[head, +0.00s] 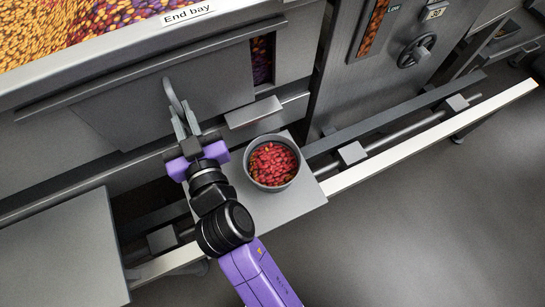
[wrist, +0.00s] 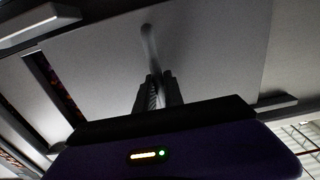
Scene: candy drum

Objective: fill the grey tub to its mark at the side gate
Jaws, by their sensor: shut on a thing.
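The grey tub (head: 271,188) stands upright on a flat grey plate (head: 305,198), right of my gripper. Red and orange candies fill much of it, below the rim; I cannot make out a mark. My gripper (head: 181,118) is shut on the curved handle (head: 171,92) of the grey gate panel (head: 130,107). The handle rises from between the fingers in the wrist view (wrist: 148,45). At the panel's right, a narrow opening (head: 262,58) shows dark purple and orange candies. A small grey spout (head: 253,112) juts out below it, just behind the tub.
The "End bay" label (head: 188,13) is on the bin edge, with orange and purple candies behind. A front rail (head: 430,145) runs right past a dial (head: 416,50) and a "LOW" window (head: 373,28). A grey slab (head: 60,250) is at lower left.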

